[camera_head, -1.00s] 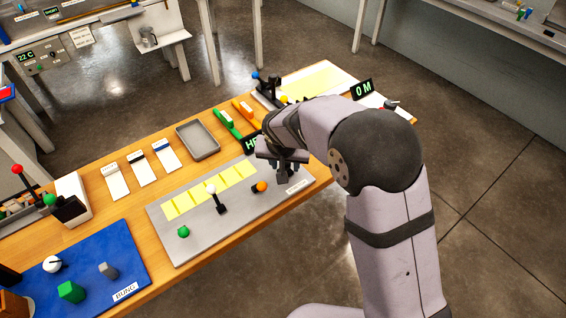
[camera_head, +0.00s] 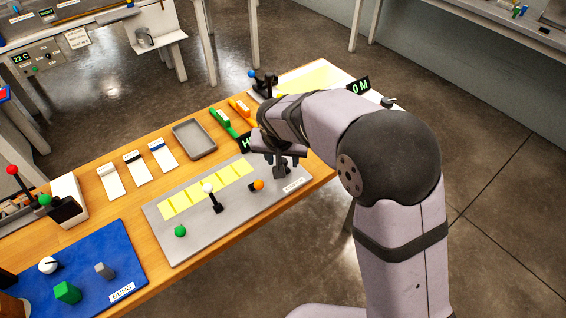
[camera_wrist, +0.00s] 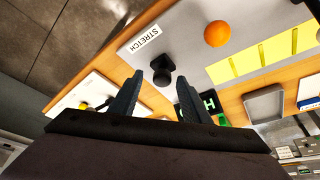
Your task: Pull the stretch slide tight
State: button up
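A grey panel (camera_head: 190,240) carries a STRETCH label (camera_head: 293,185), which also shows in the wrist view (camera_wrist: 143,40). A black knob on a square base (camera_wrist: 164,68) stands on the panel near that label. I cannot tell which fitting is the slide. My gripper (camera_wrist: 157,85) is open and empty. The black knob lies just beyond the fingertips, roughly between them in the picture; I cannot tell the depth gap. In the head view, my gripper (camera_head: 280,168) is over the panel's right end and largely hides the knob.
A grey tray (camera_head: 194,139) lies behind. A sign with green letters (camera_wrist: 209,104) stands close to one finger.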

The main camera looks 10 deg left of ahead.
jog(key=v, duration=0.4)
jog(key=shift+r+b, duration=0.1)
jog(key=shift+b, duration=0.25)
jog(key=n+g, duration=0.2)
jog(key=n, duration=0.4)
send_over(287, 193)
jog(key=s, duration=0.4)
jog(key=s+x, duration=0.1)
jog(key=x, duration=0.5)
jog(key=s+d+f+g, duration=0.2)
jog(key=s+d+f, duration=0.1)
jog(key=s+d, duration=0.4)
jog(key=s+d+r+m, duration=0.1)
jog(key=s+d+m, duration=0.2)
jog(key=d, duration=0.4)
jog(key=s+d+r+m, duration=0.1)
jog(key=s+d+m, duration=0.2)
jog(key=d, duration=0.3)
jog(key=shift+s+d, duration=0.4)
jog(key=shift+s, duration=0.05)
